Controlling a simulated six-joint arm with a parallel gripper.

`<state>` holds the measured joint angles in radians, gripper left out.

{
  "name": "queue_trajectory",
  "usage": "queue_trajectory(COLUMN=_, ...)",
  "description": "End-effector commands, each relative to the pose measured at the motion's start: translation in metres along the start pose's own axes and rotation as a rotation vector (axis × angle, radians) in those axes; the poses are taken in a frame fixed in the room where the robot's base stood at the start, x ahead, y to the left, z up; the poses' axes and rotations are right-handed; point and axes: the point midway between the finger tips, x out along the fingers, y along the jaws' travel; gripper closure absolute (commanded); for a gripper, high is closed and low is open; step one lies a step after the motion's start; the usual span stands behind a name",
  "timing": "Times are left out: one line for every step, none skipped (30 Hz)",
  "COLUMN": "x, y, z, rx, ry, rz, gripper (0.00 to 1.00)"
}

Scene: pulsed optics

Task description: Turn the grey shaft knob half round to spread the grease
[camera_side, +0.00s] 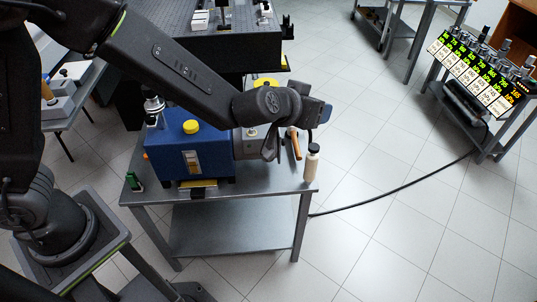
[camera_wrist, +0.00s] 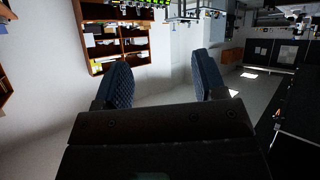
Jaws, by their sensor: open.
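In the side view a blue machine (camera_side: 190,152) with a yellow cap (camera_side: 191,126) stands on a grey metal cart (camera_side: 240,208). A grey housing (camera_side: 246,143) adjoins its right side, partly behind my arm. I cannot make out the grey shaft knob; my arm may hide it. My gripper (camera_side: 320,113) is above the cart's right side, apart from the blue machine. In the wrist view my gripper (camera_wrist: 163,77) is open, with two blue ribbed pads apart and nothing between them. That view looks out into the room, with no machine between the pads.
A pale bottle (camera_side: 311,166) with a dark cap stands at the cart's right edge, below my gripper. A wooden-handled tool (camera_side: 295,143) is beside it. A dark optics table (camera_side: 235,48) stands behind.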

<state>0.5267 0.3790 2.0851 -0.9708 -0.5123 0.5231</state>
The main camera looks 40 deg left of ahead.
Motion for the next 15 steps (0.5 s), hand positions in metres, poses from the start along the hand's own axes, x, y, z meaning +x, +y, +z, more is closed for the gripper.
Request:
queue_trajectory(x=0.016, y=0.005, z=0.021, rx=0.025, ry=0.008, rz=-0.055, gripper=0.36)
queue_trajectory(x=0.024, y=0.006, z=0.031, rx=0.039, ry=0.019, rz=-0.094, gripper=0.36)
queue_trajectory(x=0.033, y=0.007, z=0.045, rx=0.061, ry=0.035, rz=-0.149, gripper=0.36)
queue_trajectory(x=0.039, y=0.006, z=0.056, rx=0.081, ry=0.045, rz=-0.191, gripper=0.36)
queue_trajectory(x=0.044, y=0.006, z=0.068, rx=0.103, ry=0.055, rz=-0.235, gripper=0.36)
queue_trajectory(x=0.050, y=0.004, z=0.084, rx=0.136, ry=0.069, rz=-0.295, gripper=0.36)
queue_trajectory(x=0.054, y=0.002, z=0.096, rx=0.163, ry=0.079, rz=-0.343, gripper=0.36)
queue_trajectory(x=0.056, y=0.001, z=0.109, rx=0.194, ry=0.089, rz=-0.390, gripper=0.36)
queue_trajectory(x=0.058, y=-0.003, z=0.126, rx=0.237, ry=0.102, rz=-0.454, gripper=0.36)
queue_trajectory(x=0.059, y=-0.006, z=0.139, rx=0.270, ry=0.112, rz=-0.504, gripper=0.36)
queue_trajectory(x=0.058, y=-0.009, z=0.151, rx=0.306, ry=0.122, rz=-0.552, gripper=0.36)
queue_trajectory(x=0.057, y=-0.013, z=0.167, rx=0.354, ry=0.136, rz=-0.614, gripper=0.36)
queue_trajectory(x=0.055, y=-0.016, z=0.177, rx=0.387, ry=0.145, rz=-0.658, gripper=0.36)
queue_trajectory(x=0.052, y=-0.019, z=0.187, rx=0.423, ry=0.155, rz=-0.700, gripper=0.36)
queue_trajectory(x=0.049, y=-0.023, z=0.199, rx=0.464, ry=0.166, rz=-0.752, gripper=0.36)
